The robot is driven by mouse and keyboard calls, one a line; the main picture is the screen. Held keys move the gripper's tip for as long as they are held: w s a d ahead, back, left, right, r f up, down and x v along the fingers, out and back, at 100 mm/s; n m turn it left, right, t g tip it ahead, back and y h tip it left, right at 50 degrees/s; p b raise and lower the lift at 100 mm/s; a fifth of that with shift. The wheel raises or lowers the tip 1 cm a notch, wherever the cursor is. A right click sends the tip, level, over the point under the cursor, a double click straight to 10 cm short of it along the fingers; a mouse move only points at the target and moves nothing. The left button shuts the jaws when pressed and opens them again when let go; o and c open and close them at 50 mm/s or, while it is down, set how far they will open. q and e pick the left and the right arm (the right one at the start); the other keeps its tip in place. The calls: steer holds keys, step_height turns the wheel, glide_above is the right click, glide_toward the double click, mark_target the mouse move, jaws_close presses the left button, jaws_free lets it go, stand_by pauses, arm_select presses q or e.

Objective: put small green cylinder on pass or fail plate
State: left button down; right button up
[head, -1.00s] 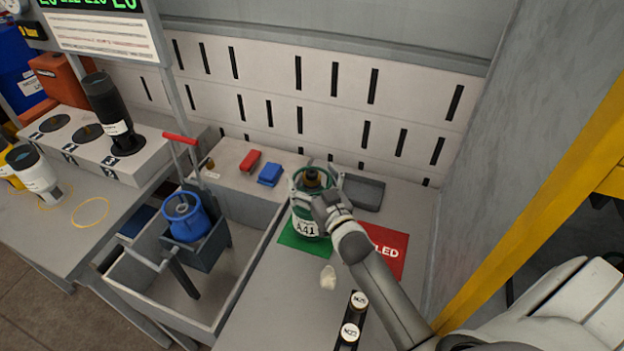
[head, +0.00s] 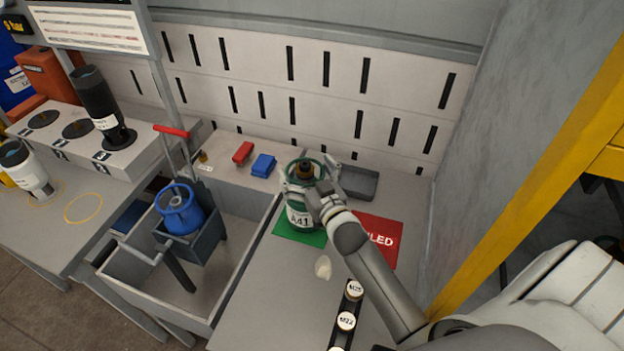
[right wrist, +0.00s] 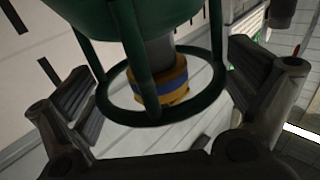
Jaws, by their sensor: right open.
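The small green cylinder (head: 299,215), labelled A41, stands upright on the green plate (head: 284,230). Its top has a green ring guard around a brass valve; the ring (right wrist: 105,112) and valve (right wrist: 160,82) also fill the middle of the right wrist view. My right gripper (head: 312,188) is at the cylinder's top. Its fingers (right wrist: 165,95) are spread on either side of the ring, apart from it. The red plate (head: 382,240), its lettering ending in "LED", lies to the right, partly hidden by my right arm. My left gripper is not in view.
A grey bin (head: 130,283) with a blue cylinder (head: 179,209) stands left. A red object (head: 243,152), a blue object (head: 263,166) and a dark tray (head: 358,183) lie behind. A dark strip with round labelled tags (head: 346,321) lies in front. A grey wall bounds the right.

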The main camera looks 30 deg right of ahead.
steer(key=s+b, duration=0.2)
steer(key=s, duration=1)
steer(key=shift+a, duration=0.35)
steer(key=shift+f, duration=0.1)
